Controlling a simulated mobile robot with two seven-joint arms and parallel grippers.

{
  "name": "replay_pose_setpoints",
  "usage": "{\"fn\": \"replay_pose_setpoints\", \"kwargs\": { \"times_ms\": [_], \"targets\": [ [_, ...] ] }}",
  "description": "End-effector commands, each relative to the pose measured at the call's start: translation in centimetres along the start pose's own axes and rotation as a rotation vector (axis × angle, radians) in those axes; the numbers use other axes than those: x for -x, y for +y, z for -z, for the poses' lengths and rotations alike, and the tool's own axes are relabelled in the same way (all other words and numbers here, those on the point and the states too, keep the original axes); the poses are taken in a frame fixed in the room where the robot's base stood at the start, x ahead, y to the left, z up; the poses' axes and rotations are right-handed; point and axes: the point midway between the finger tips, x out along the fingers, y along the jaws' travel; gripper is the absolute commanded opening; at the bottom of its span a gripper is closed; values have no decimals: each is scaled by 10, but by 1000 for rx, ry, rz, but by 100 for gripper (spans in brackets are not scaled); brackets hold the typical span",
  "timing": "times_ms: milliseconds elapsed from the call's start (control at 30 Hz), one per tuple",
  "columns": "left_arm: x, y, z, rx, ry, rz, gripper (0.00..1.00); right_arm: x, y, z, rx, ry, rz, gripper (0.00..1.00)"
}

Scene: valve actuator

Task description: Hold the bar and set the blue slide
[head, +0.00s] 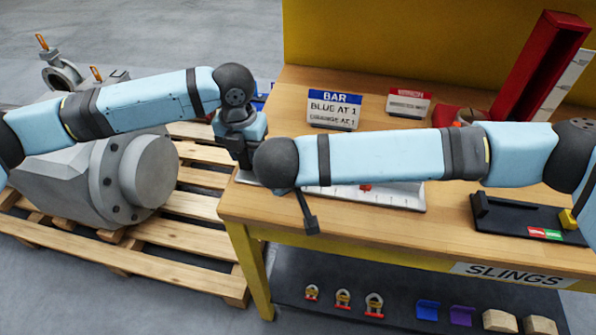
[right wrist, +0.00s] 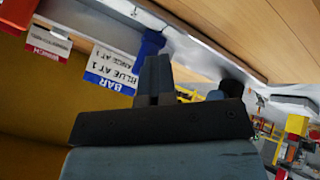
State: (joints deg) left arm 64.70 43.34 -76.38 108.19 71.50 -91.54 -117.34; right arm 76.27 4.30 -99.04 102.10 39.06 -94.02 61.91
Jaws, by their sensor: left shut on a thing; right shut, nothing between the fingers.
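The white, scaled bar (head: 392,196) lies on the bench, partly hidden behind my right arm. It also shows as a pale strip in the right wrist view (right wrist: 200,42). My left gripper (head: 243,163) points down at the bar's left end and is shut, apparently on the bar; the contact is hidden. The blue slide (right wrist: 149,44) appears at the bar in the right wrist view, just beyond my right fingertips. My right gripper (right wrist: 157,62) is shut and empty, beside the slide; whether they touch is unclear. My right arm hides its fingers in the head view.
A BAR sign (head: 334,108) reads blue at 1. A red-topped sign (head: 408,103) and a tall red piece (head: 530,65) stand behind. A black tray (head: 520,218) lies at the right. A pallet (head: 190,225) with grey machinery is left.

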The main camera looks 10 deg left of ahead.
Motion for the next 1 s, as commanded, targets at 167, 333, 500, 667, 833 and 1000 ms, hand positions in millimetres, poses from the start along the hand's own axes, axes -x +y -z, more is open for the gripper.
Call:
{"fn": "replay_pose_setpoints", "kwargs": {
  "times_ms": [167,333,500,667,833,1000],
  "targets": [
    [-4,0,3,-8,8,-4,0,-3,2,0,-5,-2,-8,0],
    [-4,0,3,-9,8,-4,0,5,-13,-1,-2,-1,-4,0],
    [-3,0,3,-8,8,-4,0,30,-37,-1,-1,3,0,0],
    [-4,0,2,-6,8,-3,0,68,-36,-1,-1,4,2,0],
    [-4,0,2,-5,7,-3,0,100,-36,-1,-1,3,0,0],
    [-4,0,2,-4,7,-3,0,116,-36,-1,-1,3,-1,0]
  ]
}}
